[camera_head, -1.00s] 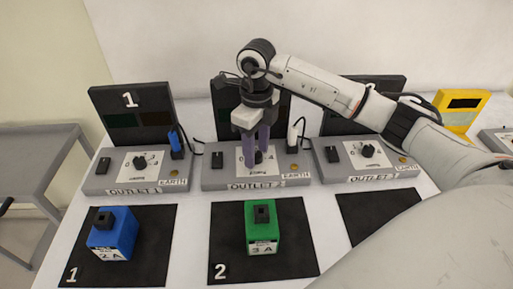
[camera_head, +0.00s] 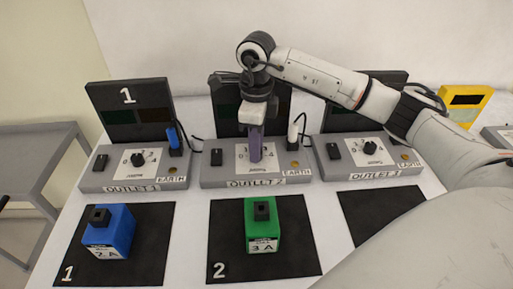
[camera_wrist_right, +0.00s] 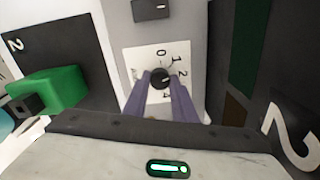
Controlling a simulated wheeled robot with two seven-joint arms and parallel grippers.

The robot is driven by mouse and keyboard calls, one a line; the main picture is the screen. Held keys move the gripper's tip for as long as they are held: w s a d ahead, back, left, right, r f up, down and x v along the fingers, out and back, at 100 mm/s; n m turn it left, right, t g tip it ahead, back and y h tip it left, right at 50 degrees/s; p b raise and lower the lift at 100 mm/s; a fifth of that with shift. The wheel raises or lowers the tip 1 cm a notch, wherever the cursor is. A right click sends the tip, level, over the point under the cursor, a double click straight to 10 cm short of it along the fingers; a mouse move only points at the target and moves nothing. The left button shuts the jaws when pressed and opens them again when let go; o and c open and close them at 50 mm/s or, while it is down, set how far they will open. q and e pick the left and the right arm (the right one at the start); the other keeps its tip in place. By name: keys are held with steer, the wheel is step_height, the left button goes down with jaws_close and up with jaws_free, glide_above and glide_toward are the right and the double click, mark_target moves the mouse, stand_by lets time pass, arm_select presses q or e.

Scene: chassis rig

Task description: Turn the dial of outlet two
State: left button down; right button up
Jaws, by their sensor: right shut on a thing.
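Outlet two (camera_head: 215,180) is a grey box at the middle of the table, with a white dial plate (camera_head: 241,158) on top. My right gripper (camera_head: 255,158) points down at the plate and hides the dial in the head view. In the right wrist view, the black dial (camera_wrist_right: 160,77) sits on the numbered plate (camera_wrist_right: 140,60), between the purple fingertips of my right gripper (camera_wrist_right: 161,84). The fingers are shut on the dial. My left gripper is not in view.
Outlet one (camera_head: 100,180) stands to the left and outlet three (camera_head: 335,173) to the right. A white plug with a cable (camera_head: 293,135) stands upright close to the right gripper. A blue block (camera_head: 108,235) and a green block (camera_head: 262,228) rest on black mats in front.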

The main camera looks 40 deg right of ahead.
steer(key=n+b, duration=0.1)
steer(key=n, duration=0.2)
steer(key=shift+n, duration=0.4)
steer(key=n+b, duration=0.1)
steer(key=n, duration=0.2)
steer(key=shift+n, duration=0.3)
steer(key=n+b, duration=0.1)
steer(key=n, duration=0.2)
steer(key=shift+n+b, duration=0.3)
steer(key=shift+n, duration=0.3)
steer(key=shift+r+n, duration=0.1)
steer(key=shift+n, duration=0.2)
steer(key=o, duration=1)
steer(key=shift+o, duration=0.2)
